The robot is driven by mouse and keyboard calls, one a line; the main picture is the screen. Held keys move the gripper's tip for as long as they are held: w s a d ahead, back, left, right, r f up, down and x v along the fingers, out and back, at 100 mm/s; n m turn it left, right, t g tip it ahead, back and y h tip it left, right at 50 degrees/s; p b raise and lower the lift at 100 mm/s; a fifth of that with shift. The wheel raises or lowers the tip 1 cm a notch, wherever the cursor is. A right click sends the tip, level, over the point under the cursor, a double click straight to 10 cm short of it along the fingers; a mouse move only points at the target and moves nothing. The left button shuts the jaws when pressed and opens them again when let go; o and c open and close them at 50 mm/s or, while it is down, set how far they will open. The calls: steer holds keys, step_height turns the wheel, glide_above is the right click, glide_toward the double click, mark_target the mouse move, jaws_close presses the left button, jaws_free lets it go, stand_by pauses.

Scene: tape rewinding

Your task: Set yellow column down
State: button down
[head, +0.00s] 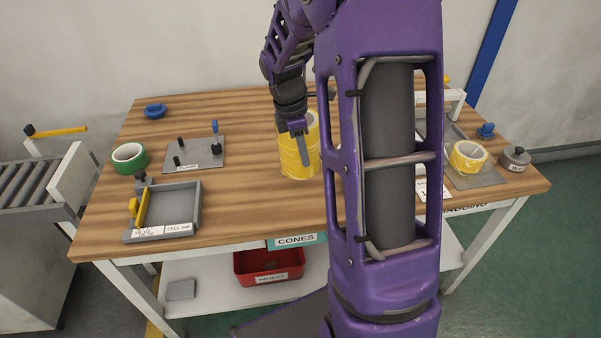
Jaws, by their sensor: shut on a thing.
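The yellow column (299,158) is an upright yellow cylinder at the middle of the wooden table (240,217). My gripper (303,150) comes down on it from above, with one dark finger visible against its near side. The gripper is shut on the column. The other finger is hidden, and my purple arm passes just to the right of the column. I cannot tell whether the column's base touches the table top.
At left are a green tape roll (129,157), a grey clamp plate (196,155) with pegs and a grey tray (188,190). At right are a yellow-white roll (468,156) and a grey weight (516,158). Bare wood lies left of and in front of the column.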

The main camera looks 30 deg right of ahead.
mark_target(305, 177)
steer(key=shift+f+b, duration=0.45)
steer(key=shift+f, duration=2.3)
steer(key=c, duration=0.8)
jaws_free()
steer(key=r, duration=0.4)
steer(key=a+r+p, duration=0.1)
steer(key=r, duration=0.3)
steer(key=a+r+p, duration=0.1)
steer(key=r, duration=0.2)
steer(key=shift+w+a+r, duration=0.1)
steer(key=shift+w+r, duration=0.2)
steer(key=shift+r, duration=0.1)
